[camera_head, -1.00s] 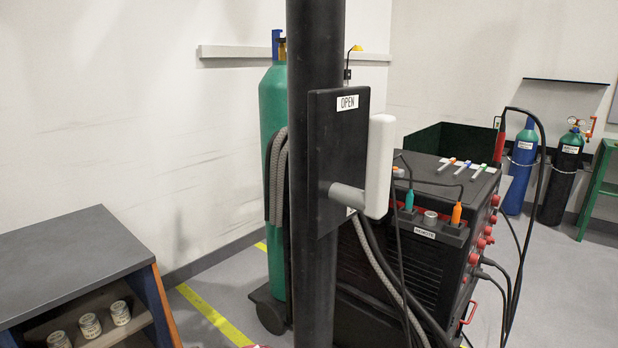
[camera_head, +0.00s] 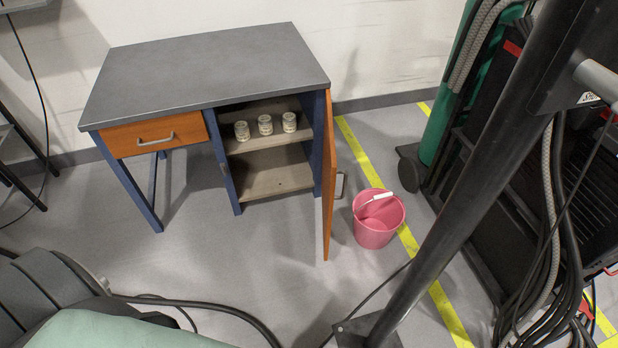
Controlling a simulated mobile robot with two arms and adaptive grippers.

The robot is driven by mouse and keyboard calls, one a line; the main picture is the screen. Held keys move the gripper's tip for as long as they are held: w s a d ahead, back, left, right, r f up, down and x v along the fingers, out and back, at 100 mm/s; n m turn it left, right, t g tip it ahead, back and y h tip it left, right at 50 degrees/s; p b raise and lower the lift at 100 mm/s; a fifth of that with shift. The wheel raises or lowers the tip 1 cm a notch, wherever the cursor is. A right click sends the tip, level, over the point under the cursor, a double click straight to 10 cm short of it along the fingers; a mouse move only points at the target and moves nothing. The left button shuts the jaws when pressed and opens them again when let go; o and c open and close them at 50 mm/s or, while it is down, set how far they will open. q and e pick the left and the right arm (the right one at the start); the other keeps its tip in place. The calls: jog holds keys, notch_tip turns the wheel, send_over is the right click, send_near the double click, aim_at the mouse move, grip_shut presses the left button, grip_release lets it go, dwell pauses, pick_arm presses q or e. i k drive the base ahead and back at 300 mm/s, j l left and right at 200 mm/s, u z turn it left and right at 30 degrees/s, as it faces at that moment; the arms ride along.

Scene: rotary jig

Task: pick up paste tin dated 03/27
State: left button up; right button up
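Three small paste tins stand in a row on the upper shelf of the open cabinet in the desk: a left tin (camera_head: 242,131), a middle tin (camera_head: 265,125) and a right tin (camera_head: 289,122). They have pale labels, and the dates are too small to read, so I cannot tell which is 03/27. The shelf (camera_head: 262,143) is shaded under the desk top. Neither of my grippers is in view.
The grey-topped desk (camera_head: 205,75) has a shut orange drawer (camera_head: 155,134). Its orange cabinet door (camera_head: 329,175) stands open toward me. A pink bucket (camera_head: 376,229) is right of the door. A black post (camera_head: 460,180) and gas-cylinder cart are at right.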

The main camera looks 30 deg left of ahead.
aim_at(265, 121)
jog(key=i+l+u, duration=0.1)
jog(key=u, duration=0.3)
jog(key=l+u, duration=0.6)
jog(key=u, duration=0.15)
jog(key=l+u, duration=0.25)
jog(key=u, duration=0.15)
jog(key=l+u, duration=0.1)
jog(key=l, duration=0.4)
jog(key=k+l+u, duration=0.1)
jog(key=l, duration=0.45)
jog(key=k+l, duration=0.1)
jog(key=l, duration=0.4)
jog(key=k+l+u, duration=0.15)
jog(key=l, duration=0.35)
jog(key=j, duration=0.4)
jog(key=k+j+z, duration=0.1)
jog(key=j, duration=0.3)
jog(key=k+j, duration=0.1)
jog(key=j, duration=0.3)
jog(key=i+j+z, duration=0.2)
jog(key=j, duration=0.45)
jog(key=j+z, duration=0.15)
jog(key=j, duration=0.45)
jog(key=i+j+z, duration=0.2)
jog(key=j, duration=0.5)
jog(key=i+j+z, duration=0.35)
jog(key=i+j, duration=0.45)
jog(key=i, duration=0.3)
